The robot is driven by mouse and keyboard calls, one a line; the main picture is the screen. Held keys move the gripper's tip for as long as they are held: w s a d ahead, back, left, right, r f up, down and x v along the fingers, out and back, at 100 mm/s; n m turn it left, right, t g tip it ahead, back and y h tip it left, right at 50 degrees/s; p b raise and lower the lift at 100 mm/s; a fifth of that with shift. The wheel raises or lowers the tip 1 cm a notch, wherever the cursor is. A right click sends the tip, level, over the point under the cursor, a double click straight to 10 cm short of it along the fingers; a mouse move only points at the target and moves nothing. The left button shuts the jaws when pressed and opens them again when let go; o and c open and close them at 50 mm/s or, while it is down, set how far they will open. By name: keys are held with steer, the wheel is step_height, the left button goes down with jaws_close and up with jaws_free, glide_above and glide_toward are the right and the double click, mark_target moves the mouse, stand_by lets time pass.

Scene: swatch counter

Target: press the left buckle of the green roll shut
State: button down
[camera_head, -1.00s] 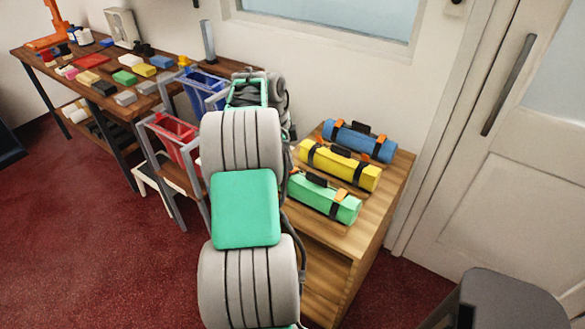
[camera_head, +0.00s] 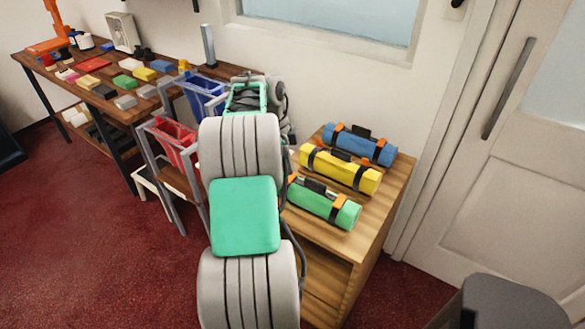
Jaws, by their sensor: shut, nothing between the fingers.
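The green roll (camera_head: 322,205) lies on the wooden cabinet top, nearest of three rolls, with a black handle on top. Its right strap carries an orange buckle (camera_head: 339,201). The left buckle (camera_head: 293,178) shows only as a small orange patch at the edge of my arm; whether it is open or shut cannot be told. My arm covers the roll's left end. My gripper is hidden behind my arm's own links, so its place relative to the buckle cannot be seen.
A yellow roll (camera_head: 338,168) and a blue roll (camera_head: 360,145) lie behind the green one. The cabinet (camera_head: 372,225) has bare top to the right. A red bin (camera_head: 172,138) and blue bin (camera_head: 203,90) stand left of my arm. A door (camera_head: 520,180) is at right.

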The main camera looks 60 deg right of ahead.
step_height(320, 180, up, 6)
steer(key=p, duration=0.4)
steer(key=shift+r, duration=0.2)
